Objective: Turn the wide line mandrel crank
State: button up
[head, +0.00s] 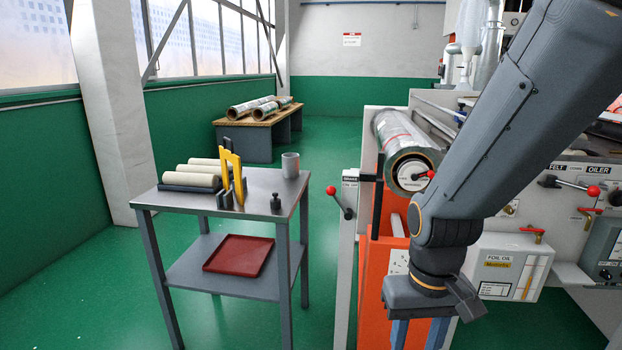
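A foil roll (398,143) sits on a mandrel at the front of the machine, its round end facing me. A crank with a red knob (430,174) shows at that end, partly behind my arm. I cannot read which line the crank belongs to. My gripper (420,334) hangs below and in front of the roll, pointing down, clear of the crank. Its two bluish fingers stand apart with nothing seen between them. The fingertips are cut off by the bottom edge.
A red-knobbed lever (340,203) stands left of the orange panel (373,280). At right are the FELT and OILER levers (578,188) and a foil oil box (507,266). A metal cart (258,190) stands at left. Green floor is free between cart and machine.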

aim_at(415, 177)
jog(key=z, duration=0.95)
jog(key=i, duration=0.2)
jog(key=u, duration=0.55)
jog(key=k, duration=0.5)
jog(key=z, duration=0.45)
jog(key=i, duration=0.75)
jog(key=u, duration=1)
